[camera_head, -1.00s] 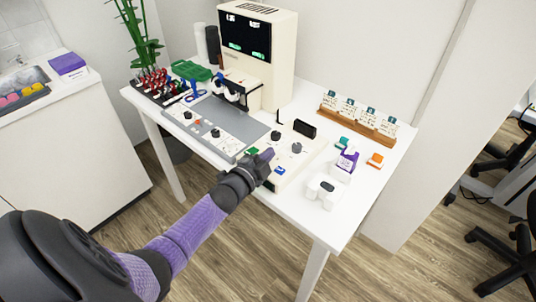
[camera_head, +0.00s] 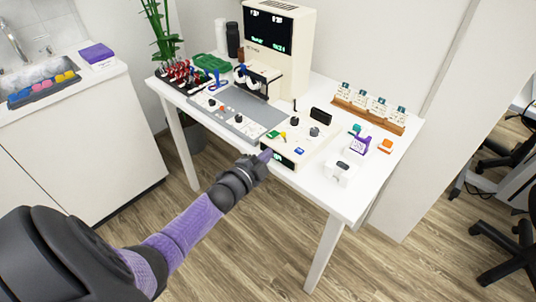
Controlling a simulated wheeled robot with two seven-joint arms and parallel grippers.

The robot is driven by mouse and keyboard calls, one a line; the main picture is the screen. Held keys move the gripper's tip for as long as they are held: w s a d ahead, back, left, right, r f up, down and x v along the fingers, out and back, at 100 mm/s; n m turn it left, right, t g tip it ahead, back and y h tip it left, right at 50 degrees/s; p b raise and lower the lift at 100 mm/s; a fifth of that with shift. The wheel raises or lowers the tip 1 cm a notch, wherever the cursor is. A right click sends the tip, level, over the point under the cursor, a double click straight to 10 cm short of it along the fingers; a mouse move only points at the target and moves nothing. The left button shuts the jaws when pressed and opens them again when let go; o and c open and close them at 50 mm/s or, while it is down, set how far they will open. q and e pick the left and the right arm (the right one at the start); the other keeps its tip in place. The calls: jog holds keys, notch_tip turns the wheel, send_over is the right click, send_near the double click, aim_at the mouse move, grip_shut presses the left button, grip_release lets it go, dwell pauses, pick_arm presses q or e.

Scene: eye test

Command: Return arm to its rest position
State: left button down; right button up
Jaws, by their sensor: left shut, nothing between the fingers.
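My left gripper (camera_head: 262,158) is at the end of my purple-sleeved left arm, which reaches in from the lower left. Its fingers look shut and empty. In the picture it lies by the front left corner of the cream control box (camera_head: 312,147), overlapping the table's front edge; I cannot tell whether it touches. The box has a green button, a yellow one, a blue one, dark knobs and a small lit display on its front. My right gripper is not in view.
The white table (camera_head: 345,203) also holds a cream machine with a dark screen (camera_head: 270,32), a grey panel (camera_head: 240,112), a rack of red-handled tools (camera_head: 183,72), a wooden card holder (camera_head: 370,110) and small bottles and boxes. Open floor (camera_head: 235,245) lies in front.

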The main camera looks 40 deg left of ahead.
pick_arm(q)
jog(key=s+d+f+n+g, duration=0.2)
jog(key=s+f+n+g, duration=0.15)
jog(key=s+f, duration=0.5)
jog(key=s+d+f+n+g, duration=0.2)
jog(key=s+d+f+g, duration=0.3)
jog(key=f, duration=0.7)
jog(key=s+d+f+n+g, duration=0.1)
jog(key=s+d+f+g, duration=0.1)
jog(key=s, duration=0.7)
jog(key=s+d+f+n+g, duration=0.1)
jog(key=s+d+f+g, duration=0.1)
jog(key=s, duration=0.8)
jog(key=s+d+f+n+g, duration=0.2)
jog(key=s+f+g, duration=0.2)
jog(key=s, duration=0.6)
notch_tip(320, 180, down, 2)
jog(key=shift+d+f, duration=0.1)
jog(key=shift+d, duration=0.05)
